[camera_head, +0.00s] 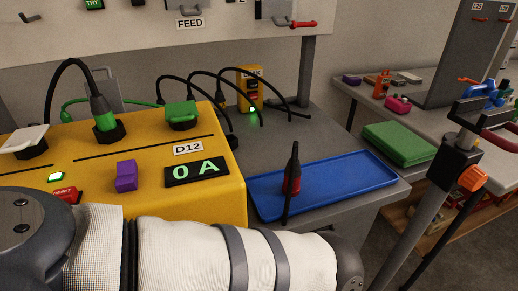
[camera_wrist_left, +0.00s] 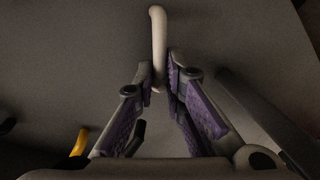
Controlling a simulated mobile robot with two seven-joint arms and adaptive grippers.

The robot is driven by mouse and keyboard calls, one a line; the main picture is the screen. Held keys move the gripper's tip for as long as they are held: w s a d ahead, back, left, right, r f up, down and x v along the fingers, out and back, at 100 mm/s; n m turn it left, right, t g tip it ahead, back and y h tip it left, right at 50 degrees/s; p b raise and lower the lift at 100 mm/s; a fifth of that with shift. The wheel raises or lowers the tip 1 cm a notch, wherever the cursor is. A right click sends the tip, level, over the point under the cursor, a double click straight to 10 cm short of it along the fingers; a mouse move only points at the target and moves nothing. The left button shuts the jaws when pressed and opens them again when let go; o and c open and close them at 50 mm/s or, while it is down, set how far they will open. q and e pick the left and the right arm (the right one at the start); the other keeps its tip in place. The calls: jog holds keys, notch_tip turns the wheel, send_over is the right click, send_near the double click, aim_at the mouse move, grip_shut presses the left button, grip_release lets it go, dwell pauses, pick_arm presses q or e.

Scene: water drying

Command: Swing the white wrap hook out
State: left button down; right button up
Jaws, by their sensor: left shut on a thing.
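The white wrap hook (camera_wrist_left: 158,40) shows in the left wrist view as a pale rod with a curved top, running down from the upper middle against a dark grey surface. My left gripper (camera_wrist_left: 160,82), with purple finger pads, is shut on its lower end. Where the hook joins its mount is too dark to tell. In the head view my left arm, in a white sleeve, crosses the bottom, but its gripper and the white wrap hook do not show. My right gripper is in neither view.
A yellow unit (camera_head: 215,205) reading "0 A" stands behind my arm, with black and green cables. A stand with an orange knob (camera_head: 472,178) rises at right. A yellow hook (camera_wrist_left: 80,142) lies at lower left.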

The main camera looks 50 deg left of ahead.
pick_arm(q)
jog(key=c, duration=1.7)
grip_release()
jog(key=shift+o, duration=0.2)
jog(key=shift+d, duration=0.1)
jog(key=v, duration=0.7)
